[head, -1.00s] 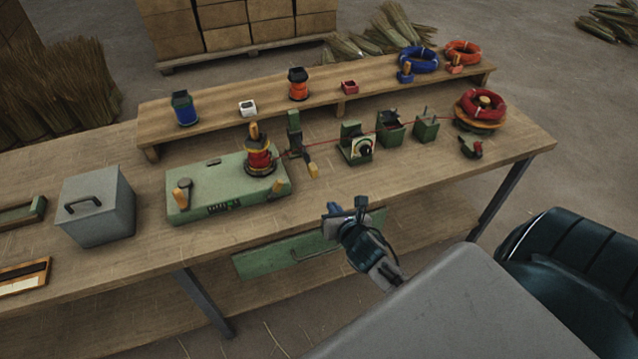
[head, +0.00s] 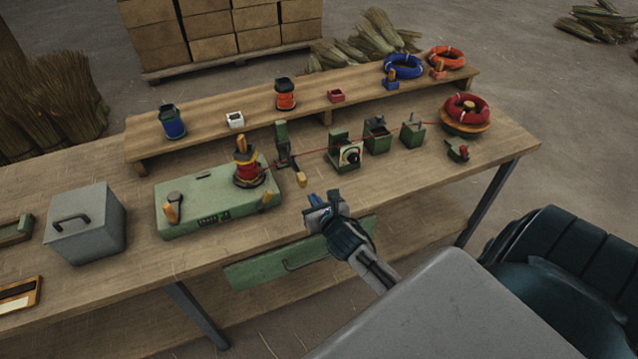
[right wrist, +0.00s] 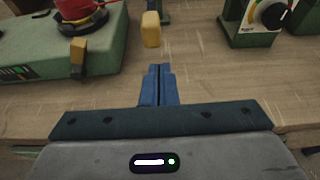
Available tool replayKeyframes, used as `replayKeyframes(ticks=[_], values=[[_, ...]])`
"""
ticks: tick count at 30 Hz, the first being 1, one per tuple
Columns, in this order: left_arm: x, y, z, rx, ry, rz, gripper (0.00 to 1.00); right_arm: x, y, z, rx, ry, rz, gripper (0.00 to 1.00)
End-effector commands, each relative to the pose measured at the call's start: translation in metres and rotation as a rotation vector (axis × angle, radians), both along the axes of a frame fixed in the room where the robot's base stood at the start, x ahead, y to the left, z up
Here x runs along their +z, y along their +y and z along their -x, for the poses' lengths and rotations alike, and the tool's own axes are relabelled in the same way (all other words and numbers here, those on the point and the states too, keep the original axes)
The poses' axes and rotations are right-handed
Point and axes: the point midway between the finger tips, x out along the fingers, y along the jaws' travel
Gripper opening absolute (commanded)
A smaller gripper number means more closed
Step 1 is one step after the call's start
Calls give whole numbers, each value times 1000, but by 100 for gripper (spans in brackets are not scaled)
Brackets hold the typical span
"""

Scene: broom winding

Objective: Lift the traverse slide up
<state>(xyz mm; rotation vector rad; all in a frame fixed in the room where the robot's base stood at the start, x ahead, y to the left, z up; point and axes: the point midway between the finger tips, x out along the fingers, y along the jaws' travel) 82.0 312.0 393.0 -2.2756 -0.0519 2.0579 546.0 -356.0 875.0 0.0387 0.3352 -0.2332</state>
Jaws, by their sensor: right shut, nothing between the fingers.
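The traverse slide (head: 282,146) is a dark green upright post on the bench, right of the winding machine. A yellow-orange handle (head: 301,179) juts from its lower front; the handle also shows at the top of the right wrist view (right wrist: 151,29). My right gripper (head: 314,200) is over the bench's front edge, a little short of the handle and apart from it. In the right wrist view its blue fingers (right wrist: 159,76) are together and empty, pointing toward the handle. My left gripper is not in view.
The green winding machine (head: 200,205) with a red-wound spool (head: 246,172) stands to the left. A red wire runs right past a dial box (head: 344,155) and green guides to a red coil (head: 467,108). A grey lidded box (head: 88,225) is at left. Bare bench lies in front of the guides.

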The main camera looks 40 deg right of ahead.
Motion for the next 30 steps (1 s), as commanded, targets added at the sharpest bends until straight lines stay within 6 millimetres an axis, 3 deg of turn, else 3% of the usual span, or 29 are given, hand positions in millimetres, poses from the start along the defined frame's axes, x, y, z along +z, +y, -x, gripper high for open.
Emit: replayKeyframes(ticks=[3,10,23,30], values=[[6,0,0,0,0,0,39,-5,-5,-20,0,0,-1,0],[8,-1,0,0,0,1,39,-14,-10,-41,0,1,-1,0],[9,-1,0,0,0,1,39,-16,-10,-44,1,0,-1,0],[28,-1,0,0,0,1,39,0,-10,-44,1,0,-1,0]])
